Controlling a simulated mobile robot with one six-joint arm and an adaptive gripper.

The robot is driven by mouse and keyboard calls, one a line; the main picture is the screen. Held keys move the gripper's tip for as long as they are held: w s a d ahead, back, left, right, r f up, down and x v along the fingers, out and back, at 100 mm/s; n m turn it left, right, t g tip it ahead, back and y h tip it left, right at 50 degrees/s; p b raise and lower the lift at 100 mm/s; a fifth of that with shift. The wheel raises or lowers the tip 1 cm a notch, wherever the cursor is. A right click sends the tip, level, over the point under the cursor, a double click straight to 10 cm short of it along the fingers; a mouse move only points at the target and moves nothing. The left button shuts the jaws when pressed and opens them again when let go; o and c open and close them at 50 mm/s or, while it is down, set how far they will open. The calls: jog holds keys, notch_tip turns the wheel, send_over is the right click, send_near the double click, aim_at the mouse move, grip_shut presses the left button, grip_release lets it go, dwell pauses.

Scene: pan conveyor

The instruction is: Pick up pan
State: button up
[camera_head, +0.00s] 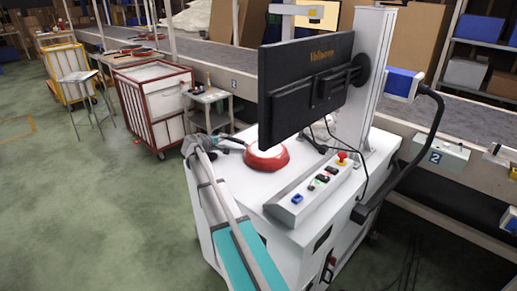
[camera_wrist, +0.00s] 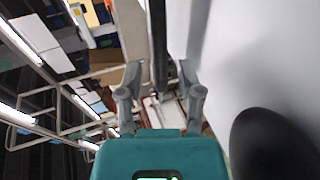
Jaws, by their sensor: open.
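The pan is not clearly seen in the wrist view.
A black monitor (camera_head: 305,85) on a grey post overhangs the cart behind the pan. A sloped button panel (camera_head: 310,190) stands at the cart's front right. A red-framed bin (camera_head: 155,105) and a small side table (camera_head: 208,97) stand behind. Green floor lies free at left.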

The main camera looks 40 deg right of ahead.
aim_at(230, 139)
jog(key=shift+b+x, duration=0.7)
jog(key=shift+x, duration=1.7)
jog(key=shift+d+r, duration=0.1)
jog(key=shift+c, duration=0.2)
grip_shut()
